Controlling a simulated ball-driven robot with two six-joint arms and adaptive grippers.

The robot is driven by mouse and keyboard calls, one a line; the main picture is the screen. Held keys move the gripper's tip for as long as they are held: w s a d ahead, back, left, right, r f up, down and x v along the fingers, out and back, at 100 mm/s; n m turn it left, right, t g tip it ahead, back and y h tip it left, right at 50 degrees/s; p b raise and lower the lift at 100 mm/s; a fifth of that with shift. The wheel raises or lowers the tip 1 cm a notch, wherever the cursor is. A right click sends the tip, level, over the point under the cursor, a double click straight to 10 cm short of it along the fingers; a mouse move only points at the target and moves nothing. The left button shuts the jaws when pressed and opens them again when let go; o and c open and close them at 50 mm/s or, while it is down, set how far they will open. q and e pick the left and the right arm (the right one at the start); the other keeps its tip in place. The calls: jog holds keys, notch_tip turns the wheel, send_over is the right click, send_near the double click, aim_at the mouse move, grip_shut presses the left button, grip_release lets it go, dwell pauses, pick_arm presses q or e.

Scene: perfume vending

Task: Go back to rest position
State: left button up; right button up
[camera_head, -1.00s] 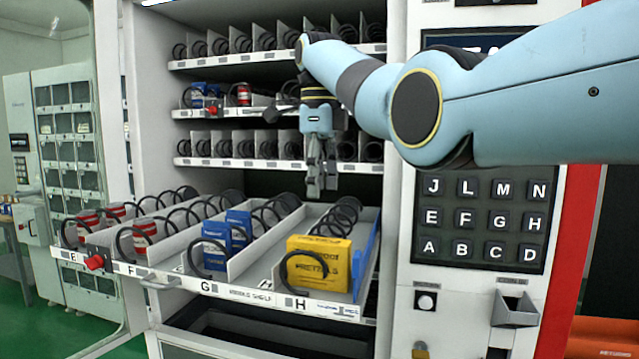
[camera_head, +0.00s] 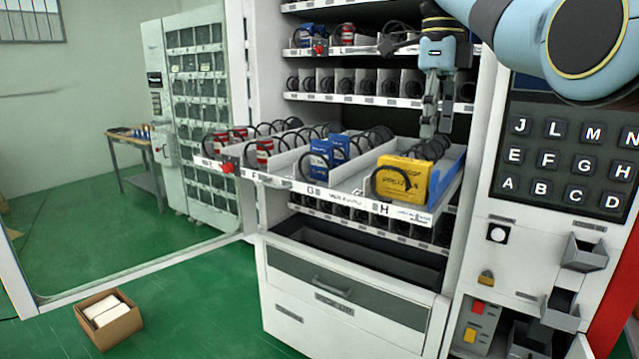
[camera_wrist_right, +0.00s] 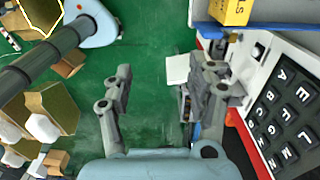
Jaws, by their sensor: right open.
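My right gripper (camera_head: 436,118) points down in the head view, above the back of the pulled-out shelf (camera_head: 340,200) near lane H. In the right wrist view the same gripper (camera_wrist_right: 160,95) has its two fingers spread with nothing between them. A yellow box (camera_head: 402,180) stands at the front of lane H, in front of and below the gripper, apart from it. The yellow box also shows at the top of the right wrist view (camera_wrist_right: 230,10). My left gripper is not visible in the head view.
Blue boxes (camera_head: 320,160) and red cans (camera_head: 264,152) stand in the other shelf lanes. A keypad (camera_head: 570,160) is on the right panel. The open glass door (camera_head: 130,268) is on the left. A cardboard box (camera_head: 108,318) lies on the green floor, which is otherwise largely clear there.

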jog(key=s+d+f+n+g+b, duration=0.15)
jog(key=s+f+b, duration=0.25)
jog(key=s+f, duration=1.1)
jog(key=s+d+f+g+b, duration=0.25)
jog(key=s+f+b, duration=0.25)
jog(key=f, duration=2)
jog(key=s+d+f+n+g+b, duration=0.1)
jog(key=s+f+g+b, duration=0.25)
jog(key=s+f, duration=1.2)
jog(key=s+d+f+n+t+b, duration=0.15)
jog(key=s+f+n+b, duration=0.3)
jog(key=s+f, duration=0.75)
jog(key=s+d+f+n+t+h+b, duration=0.1)
jog(key=s+d+f+n+b, duration=0.3)
jog(key=s+f, duration=0.85)
jog(key=s+d+f+n+t+b, duration=0.1)
jog(key=s+f+n+b, duration=0.35)
jog(key=s+f, duration=0.8)
pick_arm(q)
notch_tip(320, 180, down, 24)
jog(key=p, duration=0.1)
jog(key=shift+p, duration=0.3)
pick_arm(e)
jog(key=w+f+n+t, duration=0.1)
jog(key=w+n+t, duration=0.4)
jog(key=w+n, duration=0.3)
jog(key=shift+w+n, duration=0.2)
jog(key=shift+n, duration=0.65)
